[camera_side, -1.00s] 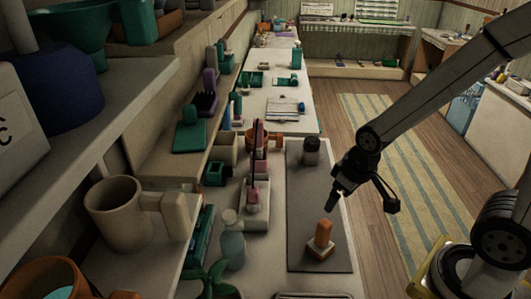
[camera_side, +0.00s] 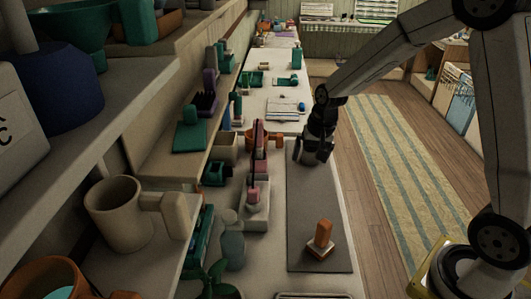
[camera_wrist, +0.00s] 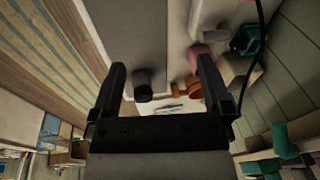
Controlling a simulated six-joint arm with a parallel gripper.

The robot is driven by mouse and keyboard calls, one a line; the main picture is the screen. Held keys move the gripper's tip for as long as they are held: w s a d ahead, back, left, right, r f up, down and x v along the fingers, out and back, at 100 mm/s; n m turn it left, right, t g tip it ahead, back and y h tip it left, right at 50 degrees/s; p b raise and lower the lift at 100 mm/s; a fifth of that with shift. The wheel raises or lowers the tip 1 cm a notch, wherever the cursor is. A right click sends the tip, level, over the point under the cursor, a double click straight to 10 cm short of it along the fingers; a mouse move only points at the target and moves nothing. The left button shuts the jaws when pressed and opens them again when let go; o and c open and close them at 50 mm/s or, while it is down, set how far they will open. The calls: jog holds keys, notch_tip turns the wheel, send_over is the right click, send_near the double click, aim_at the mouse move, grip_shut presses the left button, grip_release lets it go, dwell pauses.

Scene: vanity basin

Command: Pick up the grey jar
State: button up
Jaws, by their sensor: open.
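The grey jar (camera_wrist: 142,84) is dark and short and shows in the wrist view on the grey mat (camera_wrist: 132,30), near the mat's end. It lies between the lines of my two fingers, nearer the left one. My gripper (camera_wrist: 160,68) is open, with nothing held in it. In the side view my gripper (camera_side: 312,160) points down over the far end of the mat (camera_side: 310,205). It covers most or all of the jar there, so the gap between fingers and jar is hard to tell.
An orange-topped item (camera_side: 321,236) stands at the near end of the mat. Left of the mat are a pale dispenser tray (camera_side: 256,215) with pink items, a bottle (camera_side: 232,240) and an orange cup (camera_side: 277,142). The middle of the mat is clear.

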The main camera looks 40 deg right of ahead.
jog(key=w+d+f+m, duration=0.1)
jog(key=w+d+m, duration=0.4)
jog(key=w+d, duration=0.15)
jog(key=m+y, duration=0.3)
jog(key=m, duration=1)
send_near(311, 152)
jog(key=shift+w+d+f+t, duration=0.25)
jog(key=shift+w+f+t, duration=0.2)
jog(key=shift+w, duration=0.35)
jog(key=shift+d+f, duration=0.2)
jog(key=shift+d, duration=0.3)
jog(key=shift+x, duration=1.3)
jog(key=shift+x, duration=2.6)
jog(key=shift+s, duration=0.1)
